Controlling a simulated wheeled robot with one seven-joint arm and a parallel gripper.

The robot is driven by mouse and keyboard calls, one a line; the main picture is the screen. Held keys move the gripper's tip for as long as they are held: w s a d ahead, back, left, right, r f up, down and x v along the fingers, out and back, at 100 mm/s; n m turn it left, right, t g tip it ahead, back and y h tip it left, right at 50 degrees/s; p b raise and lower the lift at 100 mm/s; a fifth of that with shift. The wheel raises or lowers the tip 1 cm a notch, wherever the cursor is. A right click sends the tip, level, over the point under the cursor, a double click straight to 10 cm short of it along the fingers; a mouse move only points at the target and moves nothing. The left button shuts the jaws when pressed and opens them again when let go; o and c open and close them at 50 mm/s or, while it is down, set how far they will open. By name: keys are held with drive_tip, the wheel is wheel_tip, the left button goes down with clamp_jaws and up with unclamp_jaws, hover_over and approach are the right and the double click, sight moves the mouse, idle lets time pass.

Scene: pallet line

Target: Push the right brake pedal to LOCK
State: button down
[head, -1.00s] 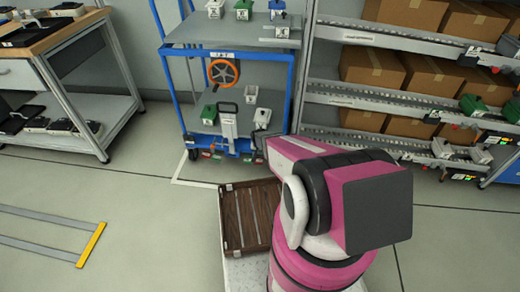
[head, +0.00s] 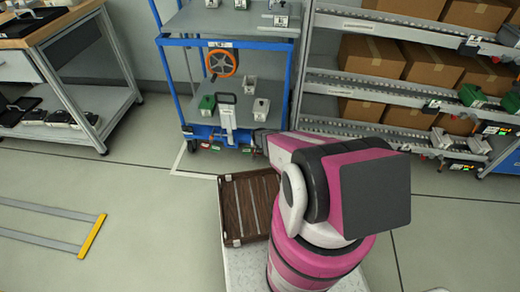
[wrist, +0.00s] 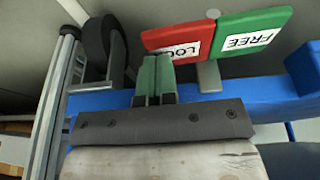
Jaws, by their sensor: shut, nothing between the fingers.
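In the wrist view a red pedal plate marked LOCK (wrist: 181,38) and a green plate marked FREE (wrist: 252,36) sit side by side on the blue frame of the cart. My gripper (wrist: 156,62) is shut and empty. Its fingertips overlap the near edge of the red plate and hide part of its lettering; I cannot tell whether they touch it. In the head view the blue cart (head: 228,43) stands ahead, with small coloured plates low on its front. My arm hides the gripper there and covers the cart's lower right corner.
A dark caster (wrist: 105,42) is left of the fingers. A brown slatted crate (head: 233,240) lies in front of the cart. A rack with cardboard boxes (head: 372,57) stands right, a workbench (head: 62,25) left. The floor (head: 130,185) between is mostly open.

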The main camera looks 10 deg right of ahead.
drive_tip(key=shift+s+d+f, duration=0.1)
drive_tip(key=shift+d+f, duration=0.15)
drive_tip(key=shift+f, duration=0.2)
drive_tip(key=shift+d+f, duration=0.2)
drive_tip(key=shift+f, duration=0.25)
drive_tip(key=shift+r, duration=0.15)
drive_tip(key=s+d+r, duration=0.1)
drive_tip(key=s+r, duration=0.1)
drive_tip(key=r, duration=0.4)
drive_tip(key=s+d+r, duration=0.1)
drive_tip(key=s+r, duration=0.1)
drive_tip(key=r, duration=0.5)
drive_tip(key=shift+d, duration=0.3)
drive_tip(key=s+a+r+n+g, duration=0.1)
drive_tip(key=s+r, duration=0.4)
drive_tip(key=r, duration=0.5)
drive_tip(key=s+a+r+n+g, duration=0.1)
drive_tip(key=s+r, duration=0.5)
drive_tip(key=r, duration=0.4)
drive_tip(key=s+a+r+n+g+y, duration=0.1)
drive_tip(key=s+r, duration=0.5)
drive_tip(key=r, duration=0.4)
drive_tip(key=shift+a+r+n, duration=0.15)
drive_tip(key=shift+a+n, duration=0.15)
drive_tip(key=shift+a, duration=0.1)
